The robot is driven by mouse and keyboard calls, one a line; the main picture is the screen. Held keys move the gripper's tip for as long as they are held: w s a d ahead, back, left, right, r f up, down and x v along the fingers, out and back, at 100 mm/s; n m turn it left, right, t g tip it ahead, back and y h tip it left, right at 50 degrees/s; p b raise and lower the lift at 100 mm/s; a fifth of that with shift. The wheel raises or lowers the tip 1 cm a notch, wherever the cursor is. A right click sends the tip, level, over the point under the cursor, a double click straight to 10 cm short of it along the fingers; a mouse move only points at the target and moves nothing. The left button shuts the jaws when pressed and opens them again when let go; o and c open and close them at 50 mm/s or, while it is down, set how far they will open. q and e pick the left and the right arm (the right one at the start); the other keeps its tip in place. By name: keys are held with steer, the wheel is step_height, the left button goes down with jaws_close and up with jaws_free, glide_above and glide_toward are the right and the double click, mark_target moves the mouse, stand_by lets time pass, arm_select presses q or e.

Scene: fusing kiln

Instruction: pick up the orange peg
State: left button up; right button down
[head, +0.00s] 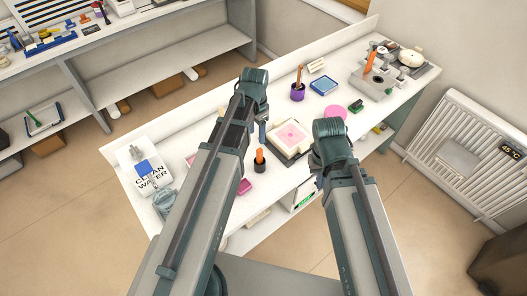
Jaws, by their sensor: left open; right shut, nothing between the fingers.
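An orange peg-like piece (370,62) stands slightly tilted in a grey block at the far right of the bench. A second upright orange piece (259,154) sits in a small dark holder near the bench's middle; I cannot tell for certain which one is the peg. My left gripper (262,132) hangs over the bench just above the second piece, open and apart from it, partly hidden by my arm. My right gripper (318,170) is mostly hidden behind my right forearm, shut and empty, right of the pink-and-white tile.
A pink-and-white tile (291,134) lies mid-bench. Behind it stand a purple cup (298,92) with a brown-orange stick and a blue tray (323,85). A pink disc (336,111) lies to the right. A heater (463,155) is at right.

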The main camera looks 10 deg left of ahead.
mark_target(260, 156)
arm_select(q)
step_height(260, 156, down, 9)
steer(key=b, duration=0.8)
steer(key=shift+d+r+b, duration=0.1)
steer(key=shift+b, duration=0.25)
steer(key=f+b, duration=0.5)
steer(key=shift+w+d+f, duration=0.15)
steer(key=shift+d, duration=0.2)
jaws_close()
